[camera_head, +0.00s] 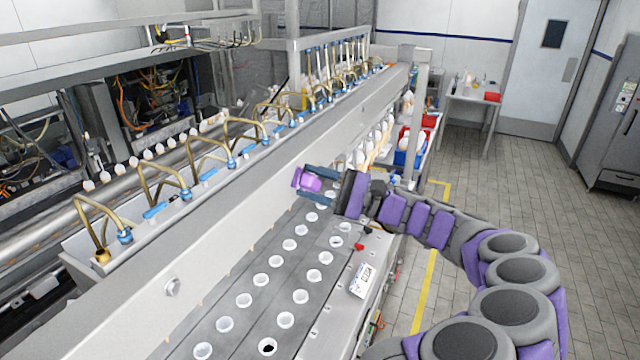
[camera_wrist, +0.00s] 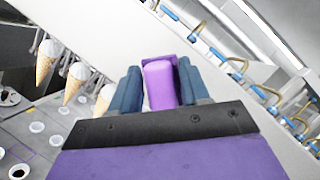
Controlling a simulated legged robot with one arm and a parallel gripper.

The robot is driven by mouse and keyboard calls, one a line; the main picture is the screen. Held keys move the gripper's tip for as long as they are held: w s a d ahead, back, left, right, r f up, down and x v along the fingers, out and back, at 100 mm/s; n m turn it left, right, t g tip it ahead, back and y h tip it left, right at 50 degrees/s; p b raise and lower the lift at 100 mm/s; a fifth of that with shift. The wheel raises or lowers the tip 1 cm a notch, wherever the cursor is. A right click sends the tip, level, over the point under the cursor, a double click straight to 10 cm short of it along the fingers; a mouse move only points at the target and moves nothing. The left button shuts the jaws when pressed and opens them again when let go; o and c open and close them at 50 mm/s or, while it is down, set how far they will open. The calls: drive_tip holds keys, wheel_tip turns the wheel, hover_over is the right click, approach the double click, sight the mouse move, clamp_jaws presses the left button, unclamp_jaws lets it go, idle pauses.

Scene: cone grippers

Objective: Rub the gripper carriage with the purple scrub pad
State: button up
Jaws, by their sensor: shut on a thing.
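The purple scrub pad (camera_head: 308,181) is held between the blue fingers of my gripper (camera_head: 318,184), which is shut on it. In the wrist view the pad (camera_wrist: 160,85) shows upright between the two fingers (camera_wrist: 160,88). The gripper carriage looks to be the long pale metal beam (camera_head: 250,165) with brass tubes and blue fittings along its top. My gripper is in front of the beam's side face, above the plate with cup holes. I cannot tell whether the pad touches the beam.
The conveyor plate (camera_head: 232,345) with rows of white-rimmed holes lies below. Ice cream cones (camera_wrist: 48,62) hang at left in the wrist view. A side table (camera_head: 468,95) stands at the back. Tiled floor (camera_head: 545,185) is clear on the right.

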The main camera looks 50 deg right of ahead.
drive_tip(key=shift+s+a+b, duration=0.25)
drive_tip(key=shift+a+b, duration=0.2)
drive_tip(key=shift+a, duration=0.55)
drive_tip(key=shift+s, duration=0.1)
drive_tip(key=shift+s+d+b, duration=0.1)
drive_tip(key=shift+s+d, duration=0.2)
drive_tip(key=shift+s, duration=0.6)
drive_tip(key=shift+s+d+b, duration=0.15)
drive_tip(key=shift+s+d, duration=0.15)
drive_tip(key=shift+s, duration=0.6)
drive_tip(key=shift+s+d+b, duration=0.1)
drive_tip(key=shift+s+d, duration=0.2)
drive_tip(key=shift+s, duration=0.6)
drive_tip(key=s, duration=0.3)
drive_tip(key=shift+d, duration=0.4)
